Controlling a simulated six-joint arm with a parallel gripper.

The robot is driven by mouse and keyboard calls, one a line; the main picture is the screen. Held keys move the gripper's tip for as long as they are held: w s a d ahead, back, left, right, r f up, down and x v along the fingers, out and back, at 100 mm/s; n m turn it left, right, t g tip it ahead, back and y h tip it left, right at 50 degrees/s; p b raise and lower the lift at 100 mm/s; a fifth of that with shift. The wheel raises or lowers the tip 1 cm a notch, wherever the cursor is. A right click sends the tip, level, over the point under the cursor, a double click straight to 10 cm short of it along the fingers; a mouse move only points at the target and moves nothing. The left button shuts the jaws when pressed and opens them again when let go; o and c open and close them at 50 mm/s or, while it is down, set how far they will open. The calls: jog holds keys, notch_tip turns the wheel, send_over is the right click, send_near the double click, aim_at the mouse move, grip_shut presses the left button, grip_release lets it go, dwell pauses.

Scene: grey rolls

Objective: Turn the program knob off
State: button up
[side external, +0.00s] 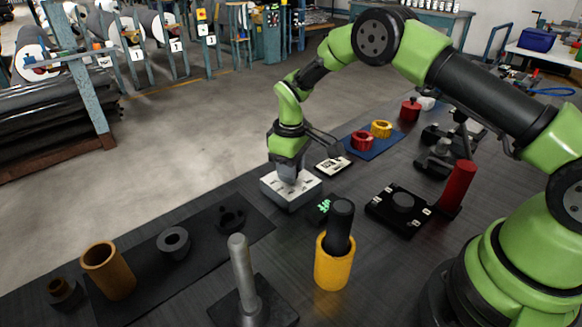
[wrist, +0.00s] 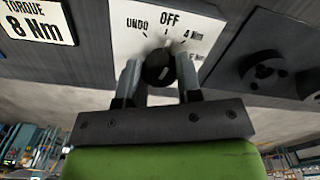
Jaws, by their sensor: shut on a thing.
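The program knob (wrist: 158,70) is a small dark knob on a white dial plate (wrist: 135,38) in the wrist view. The plate is marked UNDO, OFF and 4 Nm, with another partly hidden Nm mark at the right. OFF stands above the knob, slightly to its right. A pale mark shows on the knob, but I cannot tell which label it points to. My gripper (wrist: 159,66) is shut on the knob, one finger on each side. In the side view my gripper (side external: 289,174) points down onto the pale box (side external: 291,197), hiding the knob.
A TORQUE 8 Nm card (side external: 333,166) lies behind the box. A black device with green lights (side external: 322,208) is close at its right. A yellow cup (side external: 334,265) with a black cylinder and a metal post (side external: 243,270) stand in front. A dark mat (side external: 205,240) holds several rings.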

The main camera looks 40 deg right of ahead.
jog(key=shift+n, duration=1.1)
jog(key=o, duration=0.9)
jog(key=shift+o, duration=0.2)
notch_tip(320, 180, up, 10)
